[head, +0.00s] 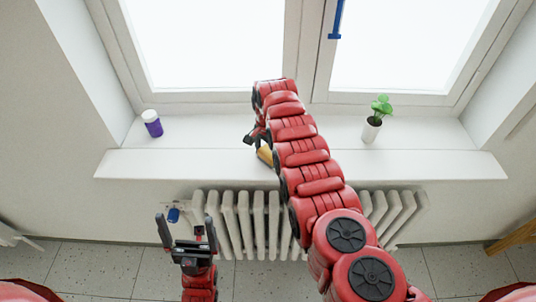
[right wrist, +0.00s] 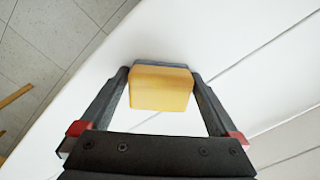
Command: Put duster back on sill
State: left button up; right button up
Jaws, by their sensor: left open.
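The duster is a yellow block with a grey strip. It shows in the right wrist view (right wrist: 162,90) and partly in the head view (head: 265,155), near the sill's front edge. My right gripper (right wrist: 162,75) has a finger close against each side of it and looks shut on it. In the head view my right arm hides most of this gripper. The white sill (head: 215,163) runs under the window; I cannot tell whether the duster touches it. My left gripper (head: 187,232) is open and empty, low in front of the radiator.
A purple bottle with a white cap (head: 152,124) stands at the sill's left end. A small potted plant (head: 373,122) stands right of my right arm. A white radiator (head: 245,220) is below the sill. The sill between bottle and arm is clear.

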aim_at(268, 152)
jog(key=shift+r, duration=0.1)
jog(key=shift+r, duration=0.15)
notch_tip(268, 152, up, 10)
jog(key=b, duration=0.3)
jog(key=shift+r, duration=0.9)
